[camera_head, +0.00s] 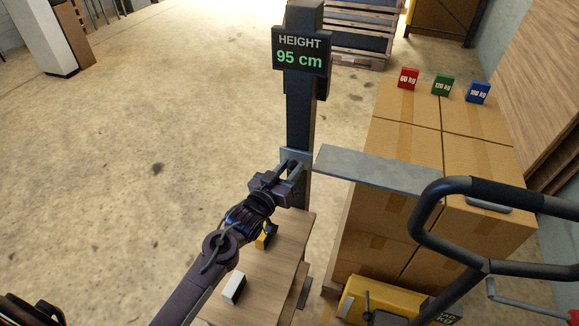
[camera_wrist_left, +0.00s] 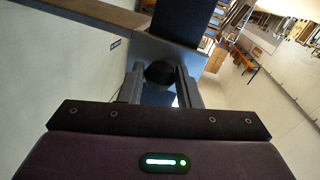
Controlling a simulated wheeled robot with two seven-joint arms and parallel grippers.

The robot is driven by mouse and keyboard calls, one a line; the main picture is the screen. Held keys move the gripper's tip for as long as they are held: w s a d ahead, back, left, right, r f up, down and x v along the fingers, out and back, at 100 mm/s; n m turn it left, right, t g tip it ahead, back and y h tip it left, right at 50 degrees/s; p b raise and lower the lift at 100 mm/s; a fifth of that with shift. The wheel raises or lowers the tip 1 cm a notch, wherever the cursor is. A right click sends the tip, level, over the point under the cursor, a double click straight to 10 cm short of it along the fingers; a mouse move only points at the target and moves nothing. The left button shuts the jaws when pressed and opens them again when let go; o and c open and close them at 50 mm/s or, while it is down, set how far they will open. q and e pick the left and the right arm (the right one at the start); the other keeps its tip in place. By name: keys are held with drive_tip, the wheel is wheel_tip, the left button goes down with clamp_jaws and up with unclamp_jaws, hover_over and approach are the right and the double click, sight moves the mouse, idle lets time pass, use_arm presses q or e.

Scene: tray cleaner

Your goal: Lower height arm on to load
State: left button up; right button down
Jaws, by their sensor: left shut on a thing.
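The height arm (camera_head: 375,168) is a flat grey bar on a dark post (camera_head: 300,115) with a display (camera_head: 300,50) reading "HEIGHT 95 cm". The bar reaches right and overlaps the load, a stack of cardboard boxes (camera_head: 405,130), in the head view; I cannot tell the gap between them. My left gripper (camera_head: 292,170) is at the arm's carriage on the post. In the left wrist view, its fingers (camera_wrist_left: 161,85) are shut on a dark round knob (camera_wrist_left: 159,72) in front of the grey carriage. My right gripper is not in view.
Red (camera_head: 408,78), green (camera_head: 442,84) and blue (camera_head: 478,92) weight labels stand on the boxes. A pallet jack handle (camera_head: 432,210) rises in front of the load. A wooden bench (camera_head: 265,285) stands beneath my left arm.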

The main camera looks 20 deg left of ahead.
use_arm(q)
drive_tip(key=o, duration=0.6)
drive_tip(key=shift+s, duration=0.1)
drive_tip(key=shift+s+a+f, duration=0.1)
drive_tip(key=shift+s, duration=0.25)
drive_tip(key=b+v, duration=0.1)
drive_tip(key=v, duration=0.6)
drive_tip(key=shift+b, duration=0.4)
